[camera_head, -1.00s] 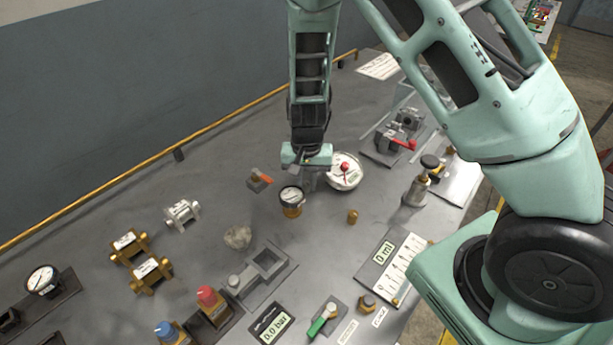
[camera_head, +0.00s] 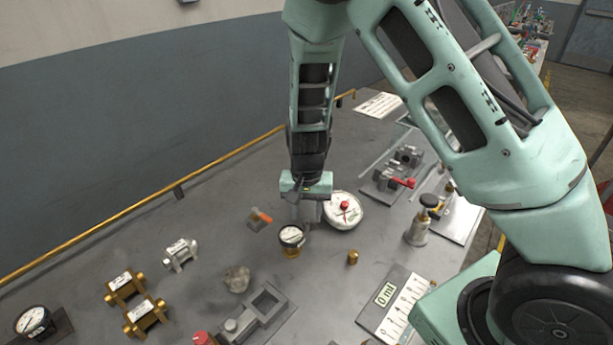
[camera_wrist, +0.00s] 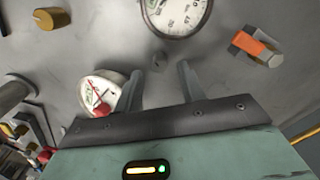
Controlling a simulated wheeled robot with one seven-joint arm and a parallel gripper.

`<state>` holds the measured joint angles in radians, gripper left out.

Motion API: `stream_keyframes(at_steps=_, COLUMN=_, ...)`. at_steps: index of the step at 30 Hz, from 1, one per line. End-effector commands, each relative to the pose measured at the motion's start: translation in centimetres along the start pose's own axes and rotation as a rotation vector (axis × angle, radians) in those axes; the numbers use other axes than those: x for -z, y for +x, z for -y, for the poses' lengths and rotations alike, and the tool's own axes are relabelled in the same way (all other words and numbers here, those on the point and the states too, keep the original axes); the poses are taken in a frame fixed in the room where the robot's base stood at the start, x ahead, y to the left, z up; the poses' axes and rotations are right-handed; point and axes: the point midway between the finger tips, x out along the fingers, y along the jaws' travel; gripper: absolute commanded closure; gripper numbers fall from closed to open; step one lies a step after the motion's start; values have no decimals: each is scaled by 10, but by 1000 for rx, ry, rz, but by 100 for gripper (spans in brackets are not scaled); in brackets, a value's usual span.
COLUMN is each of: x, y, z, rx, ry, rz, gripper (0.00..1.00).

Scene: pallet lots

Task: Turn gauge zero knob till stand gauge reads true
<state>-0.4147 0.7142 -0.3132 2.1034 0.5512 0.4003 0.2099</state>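A small round gauge (camera_head: 291,236) with a white dial and black rim stands on a brass base. Its face is large at the top of the wrist view (camera_wrist: 178,12), partly cut off. A wider white dial (camera_head: 352,220) with a red knob (camera_head: 344,205) lies just right of my gripper (camera_head: 308,218); in the wrist view this dial (camera_wrist: 93,86) is partly behind a finger. My gripper points down between the two gauges, fingers apart and empty.
An orange-handled piece (camera_head: 260,217) lies left of my gripper and a brass peg (camera_head: 353,257) lies right of the small gauge. A red-handled clamp (camera_head: 398,182) and a grey valve (camera_head: 418,231) stand at right. A yellow rail (camera_head: 150,228) edges the bench.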

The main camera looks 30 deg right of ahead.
Motion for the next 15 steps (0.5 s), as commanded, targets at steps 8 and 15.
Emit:
stream_keyframes(at_steps=8, x=0, y=-68, z=2, rx=5, ry=-3, rz=-5, gripper=60)
stream_keyframes(at_steps=15, x=0, y=-117, z=1, rx=3, ry=-1, rz=-3, gripper=60)
